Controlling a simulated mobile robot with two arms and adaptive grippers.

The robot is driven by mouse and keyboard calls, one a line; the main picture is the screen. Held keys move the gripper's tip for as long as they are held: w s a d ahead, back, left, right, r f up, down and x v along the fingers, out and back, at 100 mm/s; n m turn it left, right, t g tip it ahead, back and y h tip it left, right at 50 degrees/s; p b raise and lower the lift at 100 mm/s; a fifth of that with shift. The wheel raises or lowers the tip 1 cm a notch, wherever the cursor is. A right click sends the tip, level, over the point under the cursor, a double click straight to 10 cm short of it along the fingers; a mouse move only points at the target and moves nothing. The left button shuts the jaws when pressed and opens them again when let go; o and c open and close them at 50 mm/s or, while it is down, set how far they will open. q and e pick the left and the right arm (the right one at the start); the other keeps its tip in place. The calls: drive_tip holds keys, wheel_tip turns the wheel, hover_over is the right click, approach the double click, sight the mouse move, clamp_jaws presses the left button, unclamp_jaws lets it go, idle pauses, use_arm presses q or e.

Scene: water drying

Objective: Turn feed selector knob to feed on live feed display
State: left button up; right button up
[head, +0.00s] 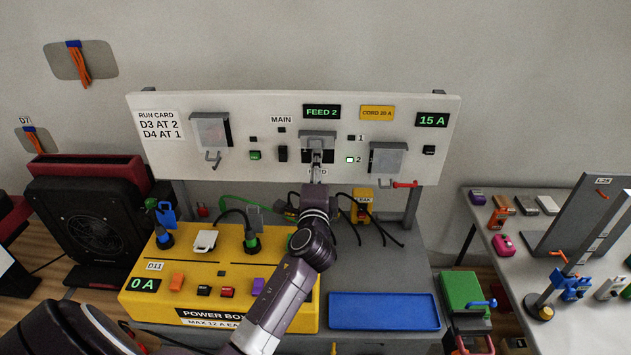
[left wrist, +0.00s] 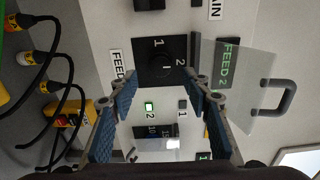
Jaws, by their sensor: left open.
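The feed selector knob (left wrist: 160,66) is a dark round knob on a black plate marked 1 and 2, seen in the left wrist view. I cannot tell clearly where it points. In the head view my arm and gripper mostly hide it. The live feed display (head: 321,111) reads FEED 2 in green. A clear cover (left wrist: 236,88) with a grey handle is swung aside from the knob. My left gripper (head: 317,163) is in front of the knob. In the left wrist view its open fingers (left wrist: 160,82) lie on either side of the knob's plate, with nothing held.
The lamp beside 2 (head: 350,160) is lit green. Two more covered switches (head: 212,130) (head: 387,158) flank the selector on the white panel (head: 240,110). The yellow power box (head: 190,275), reading 0 A, and a blue tray (head: 384,311) stand below. Black cables hang under the panel.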

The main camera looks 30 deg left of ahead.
use_arm(q)
drive_tip(key=v, duration=0.7)
idle(0.4)
